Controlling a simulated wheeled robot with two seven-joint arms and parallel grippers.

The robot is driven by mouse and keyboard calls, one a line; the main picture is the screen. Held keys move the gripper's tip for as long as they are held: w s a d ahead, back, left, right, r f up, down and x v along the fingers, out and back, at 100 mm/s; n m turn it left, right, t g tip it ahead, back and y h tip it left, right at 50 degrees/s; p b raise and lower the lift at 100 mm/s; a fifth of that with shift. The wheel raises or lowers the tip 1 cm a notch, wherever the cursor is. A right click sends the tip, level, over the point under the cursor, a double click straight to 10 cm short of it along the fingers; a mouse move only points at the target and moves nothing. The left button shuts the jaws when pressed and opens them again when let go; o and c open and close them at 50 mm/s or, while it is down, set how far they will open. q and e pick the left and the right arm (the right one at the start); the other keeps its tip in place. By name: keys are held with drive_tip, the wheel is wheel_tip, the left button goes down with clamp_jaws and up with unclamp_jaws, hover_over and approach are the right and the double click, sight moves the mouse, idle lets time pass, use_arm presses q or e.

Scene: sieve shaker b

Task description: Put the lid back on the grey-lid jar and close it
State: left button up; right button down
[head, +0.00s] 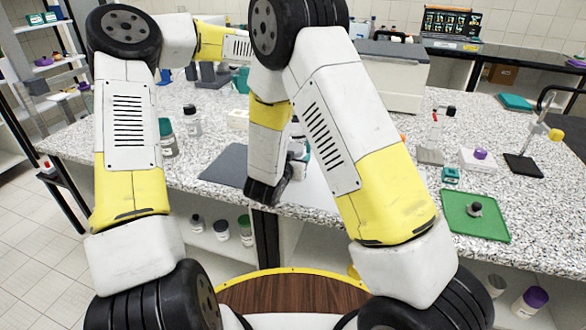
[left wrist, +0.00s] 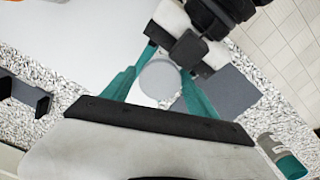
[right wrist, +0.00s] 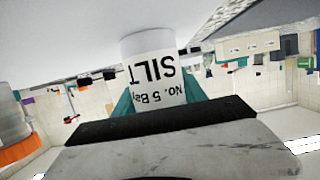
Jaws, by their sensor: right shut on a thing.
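The jar (right wrist: 158,70) is white with a label reading "No. 5 Bay SILT". It appears upside down in the right wrist view, against the pale work surface. My right gripper (right wrist: 160,98) is shut on its sides with teal fingers. In the left wrist view a round light-grey lid (left wrist: 160,80) lies between the two teal fingers of my left gripper (left wrist: 167,64). Those fingers stand apart and look open around it. I cannot tell whether the lid is seated on the jar. In the head view my left gripper (head: 299,151) is small and partly hidden by my right arm.
A dark grey mat (head: 222,164) lies left of the work spot, beside a white sheet (head: 312,188). Bottles (head: 167,138) stand farther left. A green tray (head: 462,226) with a small grey item is at the right. My arms block much of the head view.

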use_arm(q)
drive_tip(key=c, duration=1.2)
drive_tip(key=m, duration=1.3)
drive_tip(key=o, duration=1.5)
drive_tip(key=shift+o, duration=0.2)
drive_tip(key=shift+s, duration=0.1)
